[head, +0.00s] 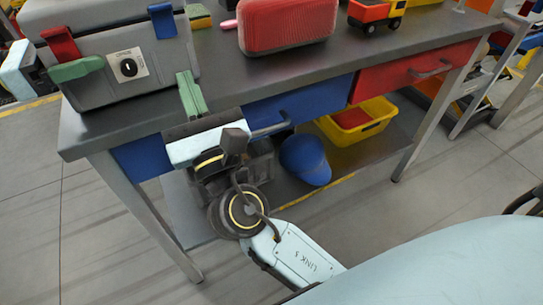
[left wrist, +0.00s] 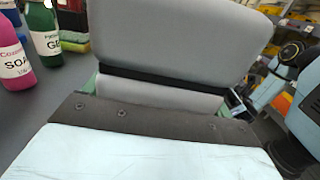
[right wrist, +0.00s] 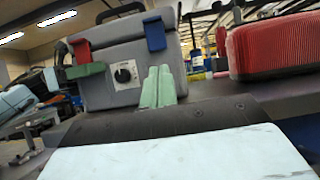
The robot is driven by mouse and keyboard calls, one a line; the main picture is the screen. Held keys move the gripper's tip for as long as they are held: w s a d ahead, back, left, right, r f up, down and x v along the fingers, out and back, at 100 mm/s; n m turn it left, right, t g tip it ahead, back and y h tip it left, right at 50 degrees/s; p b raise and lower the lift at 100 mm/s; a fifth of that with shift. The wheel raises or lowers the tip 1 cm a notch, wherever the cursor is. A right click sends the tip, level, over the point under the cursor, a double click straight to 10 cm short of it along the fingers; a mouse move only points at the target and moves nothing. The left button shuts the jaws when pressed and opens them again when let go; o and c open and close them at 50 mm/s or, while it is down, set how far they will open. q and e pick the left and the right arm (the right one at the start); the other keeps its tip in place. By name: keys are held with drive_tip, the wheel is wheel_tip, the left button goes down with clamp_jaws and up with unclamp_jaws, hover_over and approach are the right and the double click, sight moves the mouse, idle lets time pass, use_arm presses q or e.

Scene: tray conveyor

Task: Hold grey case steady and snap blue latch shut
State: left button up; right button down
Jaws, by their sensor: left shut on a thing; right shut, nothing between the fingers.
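The grey case (head: 125,84) stands at the left end of the workbench, with a black dial on its front. It also shows in the right wrist view (right wrist: 115,92). The blue latch (head: 162,20) is at the upper right of its front; I cannot tell whether it is fastened. A red latch (head: 61,43) is at the left. My left gripper (head: 76,69) is shut on the case from the left, a green finger against the front below the red latch. My right gripper (head: 191,94) is shut and empty, its green fingertips (right wrist: 158,87) in front of the case, below the blue latch.
A red ribbed case (head: 287,25) and a toy truck (head: 376,14) stand to the right on the bench. Pink (left wrist: 14,55) and green (left wrist: 43,35) bottles stand behind the grey case. Drawers lie under the bench top; a yellow bin (head: 356,122) and blue cap (head: 305,158) are below.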

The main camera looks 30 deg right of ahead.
drive_tip(key=w+f+v, duration=0.1)
drive_tip(key=v, duration=1)
use_arm(q)
drive_tip(key=shift+r+p, duration=1.05)
drive_tip(key=shift+r, duration=0.15)
use_arm(e)
drive_tip(key=d+f+m+g+y, duration=0.1)
drive_tip(key=d+f+m+g, duration=0.3)
drive_tip(key=m, duration=1.2)
drive_tip(key=d+f+m+g+y, duration=0.2)
drive_tip(key=d+f+m+g, duration=0.3)
drive_tip(key=m, duration=1.2)
drive_tip(key=shift+f+g, duration=0.5)
drive_tip(key=shift+g, duration=0.3)
drive_tip(key=shift+d, duration=0.1)
